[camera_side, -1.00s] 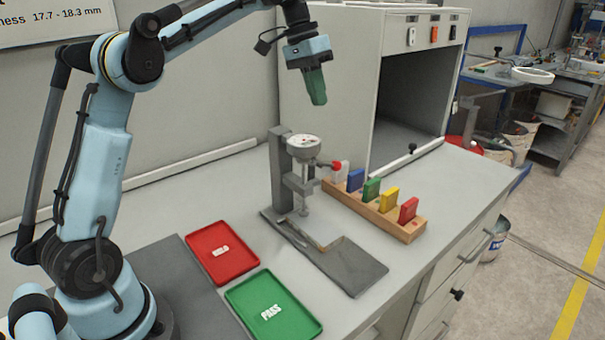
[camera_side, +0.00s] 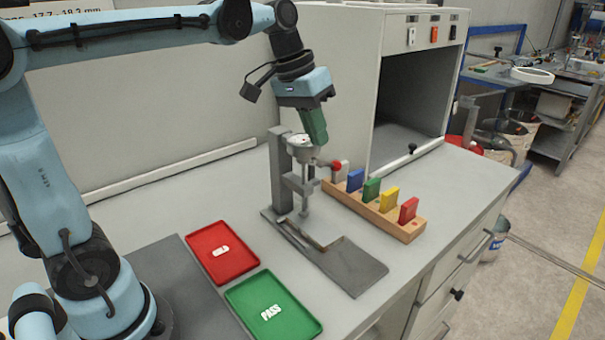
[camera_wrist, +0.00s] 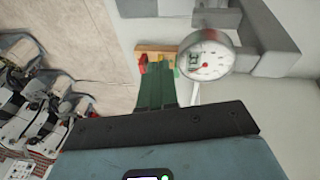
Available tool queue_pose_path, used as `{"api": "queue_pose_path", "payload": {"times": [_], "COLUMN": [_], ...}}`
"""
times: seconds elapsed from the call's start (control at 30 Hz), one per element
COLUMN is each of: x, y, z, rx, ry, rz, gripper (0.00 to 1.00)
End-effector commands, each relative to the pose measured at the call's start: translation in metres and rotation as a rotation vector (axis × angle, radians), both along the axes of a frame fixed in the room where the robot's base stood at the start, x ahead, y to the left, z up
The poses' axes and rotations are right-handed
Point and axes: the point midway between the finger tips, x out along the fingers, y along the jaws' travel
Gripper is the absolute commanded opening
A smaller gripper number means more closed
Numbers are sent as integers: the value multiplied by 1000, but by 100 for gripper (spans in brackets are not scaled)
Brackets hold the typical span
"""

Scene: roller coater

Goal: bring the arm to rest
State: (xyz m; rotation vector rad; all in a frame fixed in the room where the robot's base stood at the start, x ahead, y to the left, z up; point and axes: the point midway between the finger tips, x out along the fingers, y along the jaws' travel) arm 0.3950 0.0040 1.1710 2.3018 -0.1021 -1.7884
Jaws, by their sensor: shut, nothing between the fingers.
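My gripper (camera_side: 316,138) has green fingers pointing down and is shut and empty. In the side view it is in the air just above and right of the dial gauge (camera_side: 302,147) on its grey stand. In the wrist view my gripper's fingers (camera_wrist: 157,95) are together, with the dial gauge (camera_wrist: 207,58) beside them to the right. My arm reaches in from the left, stretched out over the bench.
A wooden rack (camera_side: 403,233) holds several coloured blocks right of the gauge. A red tray (camera_side: 206,262) and a green tray (camera_side: 290,318) lie on the bench. A grey cabinet (camera_side: 335,100) stands behind. Free bench lies left of the gauge stand.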

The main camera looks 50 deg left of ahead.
Motion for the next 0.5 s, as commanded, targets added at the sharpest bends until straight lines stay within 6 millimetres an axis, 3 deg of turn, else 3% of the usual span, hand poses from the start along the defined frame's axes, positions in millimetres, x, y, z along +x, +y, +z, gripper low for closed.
{"api": "queue_pose_path", "payload": {"times": [0.2,0.5], "x": [-49,-95], "y": [-23,-13], "z": [-35,-83], "rx": [23,153], "ry": [-75,-275], "rz": [36,1], "gripper": [0,0]}}
